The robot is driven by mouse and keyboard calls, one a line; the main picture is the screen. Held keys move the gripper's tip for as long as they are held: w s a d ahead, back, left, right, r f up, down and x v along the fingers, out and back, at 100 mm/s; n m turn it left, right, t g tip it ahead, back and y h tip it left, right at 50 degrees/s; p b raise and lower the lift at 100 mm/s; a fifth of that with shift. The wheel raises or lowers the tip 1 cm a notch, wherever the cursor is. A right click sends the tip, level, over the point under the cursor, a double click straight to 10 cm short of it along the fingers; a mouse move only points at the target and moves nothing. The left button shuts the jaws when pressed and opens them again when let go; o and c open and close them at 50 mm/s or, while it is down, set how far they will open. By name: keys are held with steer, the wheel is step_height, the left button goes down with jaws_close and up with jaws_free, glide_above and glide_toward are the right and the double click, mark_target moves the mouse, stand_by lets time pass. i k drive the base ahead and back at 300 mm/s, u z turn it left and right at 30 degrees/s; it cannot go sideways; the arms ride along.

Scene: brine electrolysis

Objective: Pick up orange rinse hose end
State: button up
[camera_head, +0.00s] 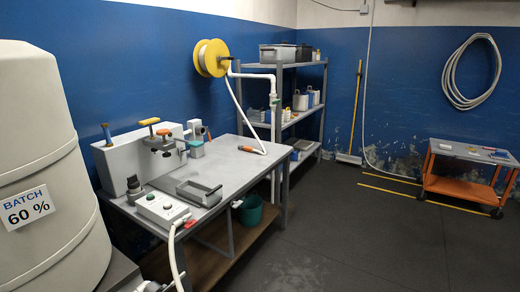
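The orange rinse hose end (246,149) lies on the grey bench top (228,172), near its back right part. It joins a white hose (241,110) that hangs from a yellow reel (212,58) on the blue wall and curves down onto the bench. The hose end looks unobstructed in this view. My gripper is not in view.
A grey tray (199,192), a white control box (162,209) and a grey unit with yellow-handled fittings (128,161) stand on the bench. A large batch tank (45,170) fills the left. Shelves (292,90) stand behind; an orange cart (465,183) is at right. Floor is clear at front right.

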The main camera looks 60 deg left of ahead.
mark_target(250, 150)
steer(key=i, duration=0.2)
steer(key=u, duration=2)
steer(key=i, duration=3)
steer(key=u, duration=0.6)
